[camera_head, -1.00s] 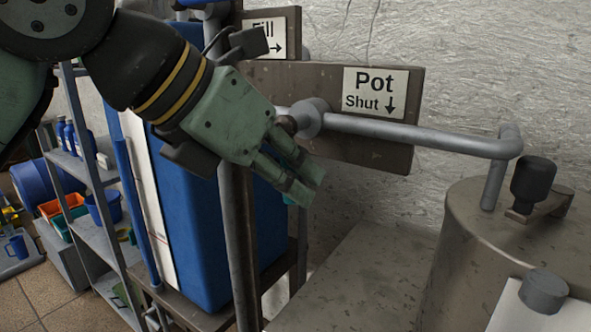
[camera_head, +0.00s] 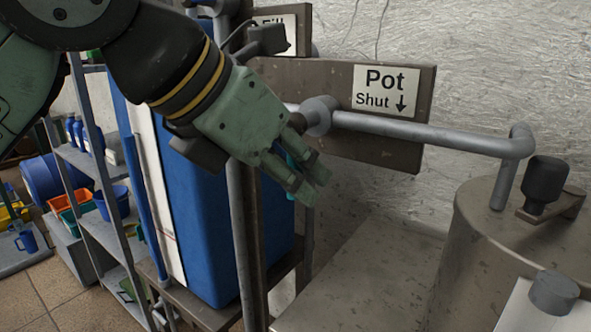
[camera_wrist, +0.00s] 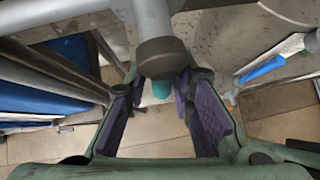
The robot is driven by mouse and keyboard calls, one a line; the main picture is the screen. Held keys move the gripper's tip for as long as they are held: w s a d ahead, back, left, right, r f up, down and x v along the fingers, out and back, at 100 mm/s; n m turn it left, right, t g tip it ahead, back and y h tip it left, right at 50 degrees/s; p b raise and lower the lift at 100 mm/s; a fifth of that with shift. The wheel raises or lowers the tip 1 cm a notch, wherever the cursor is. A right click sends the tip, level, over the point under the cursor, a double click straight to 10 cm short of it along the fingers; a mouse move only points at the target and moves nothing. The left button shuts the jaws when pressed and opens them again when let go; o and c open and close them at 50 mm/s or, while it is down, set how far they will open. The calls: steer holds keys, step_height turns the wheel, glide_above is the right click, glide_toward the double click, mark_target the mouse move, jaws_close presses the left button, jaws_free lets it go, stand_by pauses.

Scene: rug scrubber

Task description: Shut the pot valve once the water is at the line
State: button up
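The pot valve (camera_head: 318,115) sits on the pipe beside a board whose "Pot" label (camera_head: 386,90) reads "Shut" with a down arrow. A teal piece, seemingly its handle, shows by my fingers and in the wrist view (camera_wrist: 162,88), below a dark round cap (camera_wrist: 162,58). My gripper (camera_head: 308,181) is just below the valve, fingers pointing down and right. In the wrist view my gripper (camera_wrist: 163,115) has its purple-padded fingers apart, with the teal piece between or just beyond them; contact is unclear. The blue tank (camera_head: 205,220) has a white strip (camera_head: 168,200); I cannot read a water level.
A grey pipe (camera_head: 430,136) runs right to the metal pot (camera_head: 480,235), which has a black knob (camera_head: 545,182). An upright post (camera_head: 245,240) stands close below my gripper. The "Fill" board (camera_head: 304,30) is above. Shelves (camera_head: 100,185) stand left. The metal top below is clear.

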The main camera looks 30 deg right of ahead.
steer(key=shift+o, duration=1)
steer(key=v, duration=1.2)
steer(key=shift+r, duration=0.1)
steer(key=p+v, duration=0.3)
steer(key=v, duration=0.6)
steer(key=shift+p, duration=0.4)
steer(key=shift+s, duration=0.1)
